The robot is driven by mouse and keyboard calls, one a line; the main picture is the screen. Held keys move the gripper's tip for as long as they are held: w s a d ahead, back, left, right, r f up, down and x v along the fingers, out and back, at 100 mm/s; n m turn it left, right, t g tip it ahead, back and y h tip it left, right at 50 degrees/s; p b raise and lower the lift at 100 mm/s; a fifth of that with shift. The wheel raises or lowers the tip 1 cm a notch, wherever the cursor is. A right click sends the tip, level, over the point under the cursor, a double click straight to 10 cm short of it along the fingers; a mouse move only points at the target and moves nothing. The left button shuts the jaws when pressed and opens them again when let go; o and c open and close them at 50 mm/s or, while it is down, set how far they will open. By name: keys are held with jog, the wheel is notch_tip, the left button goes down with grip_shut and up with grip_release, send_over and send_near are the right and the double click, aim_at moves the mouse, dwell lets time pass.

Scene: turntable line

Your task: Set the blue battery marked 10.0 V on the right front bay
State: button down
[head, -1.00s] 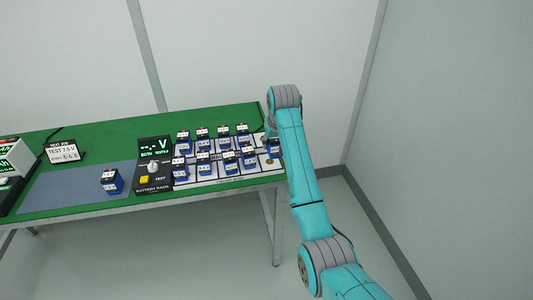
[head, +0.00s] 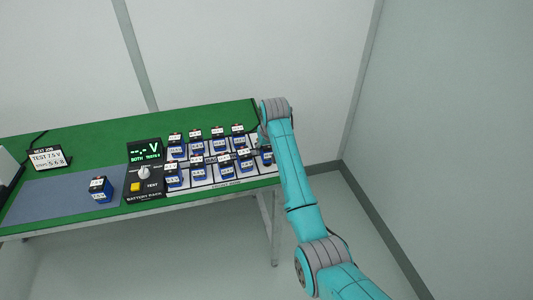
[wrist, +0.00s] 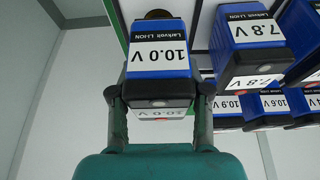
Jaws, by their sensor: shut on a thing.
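The blue battery marked 10.0 V (wrist: 158,52) has a dark top and is held between the two fingers of my gripper (wrist: 160,95) in the wrist view. In the head view the held battery (head: 266,157) shows at the right end of the rack's front row, partly behind my arm. I cannot tell whether the base touches the rack. The white rack (head: 205,185) holds two rows of blue batteries.
A battery marked 7.8 V (wrist: 255,40) stands close beside the held one, with more batteries behind it. A tester with a dial and yellow button (head: 145,180) stands left of the rack. A lone battery (head: 101,190) is on the grey mat (head: 60,205). A sign (head: 48,159) stands farther left.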

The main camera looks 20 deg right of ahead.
jog(key=shift+f, duration=1.2)
jog(key=shift+f, duration=0.1)
jog(key=c, duration=0.5)
grip_release()
jog(key=shift+c, duration=0.2)
jog(key=v, duration=1.2)
jog(key=shift+s, duration=0.1)
